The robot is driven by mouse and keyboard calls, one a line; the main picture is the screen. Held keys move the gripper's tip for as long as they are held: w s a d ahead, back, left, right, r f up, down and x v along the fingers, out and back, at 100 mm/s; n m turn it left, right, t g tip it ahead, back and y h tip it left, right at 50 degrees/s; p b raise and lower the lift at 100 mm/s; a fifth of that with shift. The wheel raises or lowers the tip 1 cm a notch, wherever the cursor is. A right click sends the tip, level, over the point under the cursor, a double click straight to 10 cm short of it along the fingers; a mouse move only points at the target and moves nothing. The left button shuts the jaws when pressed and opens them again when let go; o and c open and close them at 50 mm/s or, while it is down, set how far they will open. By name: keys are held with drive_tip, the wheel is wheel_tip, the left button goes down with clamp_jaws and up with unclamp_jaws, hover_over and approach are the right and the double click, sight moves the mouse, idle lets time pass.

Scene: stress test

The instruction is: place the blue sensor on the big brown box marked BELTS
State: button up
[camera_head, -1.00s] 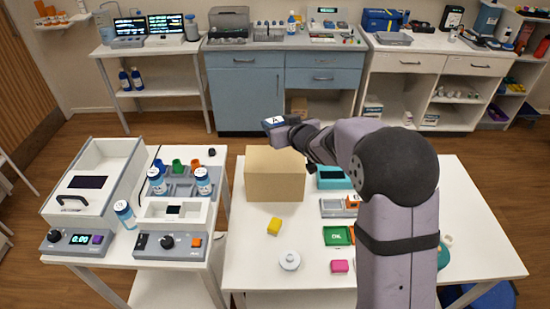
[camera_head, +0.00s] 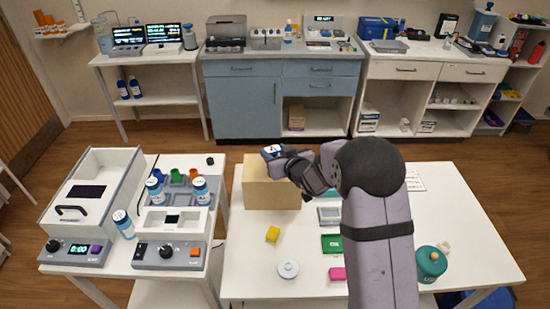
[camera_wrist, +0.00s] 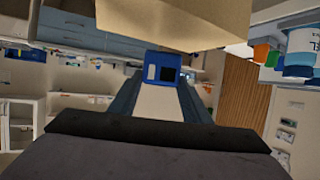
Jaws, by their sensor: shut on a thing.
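The big brown box (camera_head: 268,190) stands at the back left of the right-hand white table. No BELTS marking is readable on the sides I see. The blue sensor (camera_head: 272,152), with a white label lettered A, is at the tip of my gripper (camera_head: 277,155), near the level of the box's top. I cannot tell whether it touches the box. In the wrist view the sensor (camera_wrist: 151,72) sits between the fingers of my gripper (camera_wrist: 162,82), which is shut on it. The box (camera_wrist: 175,22) fills the upper middle there.
Blue-labelled bottles (camera_head: 201,190) and lab devices stand on the left table.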

drive_tip(key=shift+f, duration=1.35)
drive_tip(key=shift+f, duration=0.15)
drive_tip(key=o, duration=1.1)
drive_tip(key=shift+r+p, duration=0.25)
drive_tip(key=shift+p, duration=0.1)
drive_tip(key=shift+s+d, duration=0.15)
drive_tip(key=shift+s, duration=0.1)
drive_tip(key=b+v, duration=0.3)
drive_tip(key=v, duration=0.8)
drive_tip(key=shift+s, duration=0.15)
